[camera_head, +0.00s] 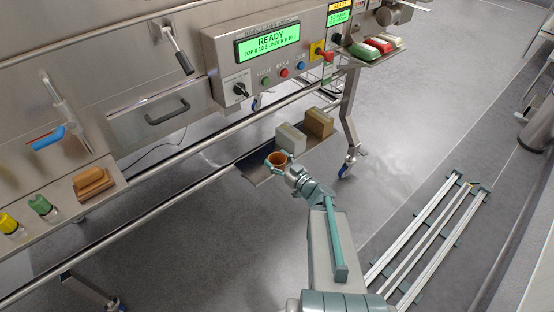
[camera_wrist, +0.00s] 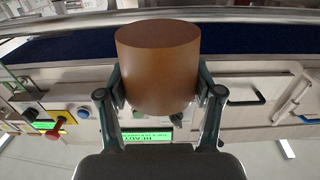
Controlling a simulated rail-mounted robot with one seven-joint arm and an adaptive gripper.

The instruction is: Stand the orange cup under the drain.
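The orange cup (camera_head: 278,160) is between the fingers of my gripper (camera_head: 284,167), in front of the machine near its lower rail. In the wrist view the cup (camera_wrist: 158,68) fills the upper middle, and both fingers of my gripper (camera_wrist: 159,92) press its sides. A pipe and valve with a blue handle (camera_head: 48,138) are on the machine's front at far left. I cannot tell whether this is the drain.
A dark low shelf (camera_head: 254,176) with a grey box (camera_head: 290,138) and a brown box (camera_head: 319,122) is right by the cup. A steel rail (camera_head: 190,184) runs along the machine.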

